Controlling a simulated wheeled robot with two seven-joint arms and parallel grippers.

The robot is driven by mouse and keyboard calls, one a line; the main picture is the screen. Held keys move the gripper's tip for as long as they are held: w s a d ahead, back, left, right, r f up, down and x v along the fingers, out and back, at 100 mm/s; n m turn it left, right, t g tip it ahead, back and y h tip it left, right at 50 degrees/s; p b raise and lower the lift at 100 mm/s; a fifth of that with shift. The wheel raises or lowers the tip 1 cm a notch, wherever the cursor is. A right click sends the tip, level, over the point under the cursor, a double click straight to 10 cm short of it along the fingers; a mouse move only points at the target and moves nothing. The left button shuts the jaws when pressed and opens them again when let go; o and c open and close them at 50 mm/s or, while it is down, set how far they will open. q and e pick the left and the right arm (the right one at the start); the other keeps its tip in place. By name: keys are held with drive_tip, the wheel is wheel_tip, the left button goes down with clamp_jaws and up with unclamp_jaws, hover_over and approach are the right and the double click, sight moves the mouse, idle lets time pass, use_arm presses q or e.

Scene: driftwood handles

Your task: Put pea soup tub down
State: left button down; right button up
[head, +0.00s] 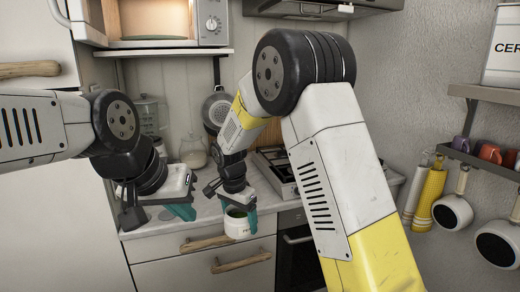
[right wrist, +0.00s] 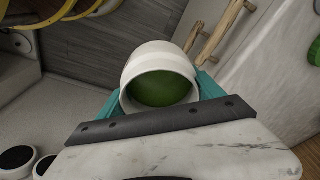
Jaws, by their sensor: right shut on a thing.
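The pea soup tub (head: 238,228) is a white round tub with green soup inside. It is at the front edge of the counter in the head view, its lower part overlapping the drawer front below. In the right wrist view the tub (right wrist: 160,57) shows its open mouth and green contents. My right gripper (head: 240,207) is shut on the tub, with a teal finger on either side in the right wrist view (right wrist: 158,95). I cannot tell whether the tub touches the counter. My left gripper (head: 178,207) hangs over the counter to the left, with nothing visible in it.
The counter (head: 206,213) has a bare patch between the grippers. A glass jar (head: 193,152) and a blender (head: 150,115) stand at the back. A stove (head: 279,172) is to the right. Drawers with driftwood handles (head: 242,262) are below. Pans (head: 453,212) hang on the right wall.

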drive_tip(key=shift+s+d, duration=0.15)
drive_tip(key=shift+s, duration=0.05)
drive_tip(key=shift+s+d, duration=0.15)
drive_tip(key=shift+d, duration=0.3)
drive_tip(key=shift+w+d+f, duration=0.25)
drive_tip(key=shift+d+f, duration=0.15)
drive_tip(key=shift+d, duration=0.15)
drive_tip(key=shift+d+f+n, duration=0.1)
drive_tip(key=shift+d+n, duration=0.2)
drive_tip(key=shift+d, duration=0.1)
drive_tip(key=s+d+f+n, duration=0.1)
drive_tip(key=d+f+n, duration=0.2)
drive_tip(key=d, duration=0.6)
drive_tip(key=s+d+f+n+y, duration=0.1)
drive_tip(key=s+d+f+n, duration=0.1)
drive_tip(key=d, duration=0.8)
wheel_tip(320, 180, down, 3)
drive_tip(key=shift+s+r+n, duration=0.15)
drive_tip(key=shift+n, duration=0.55)
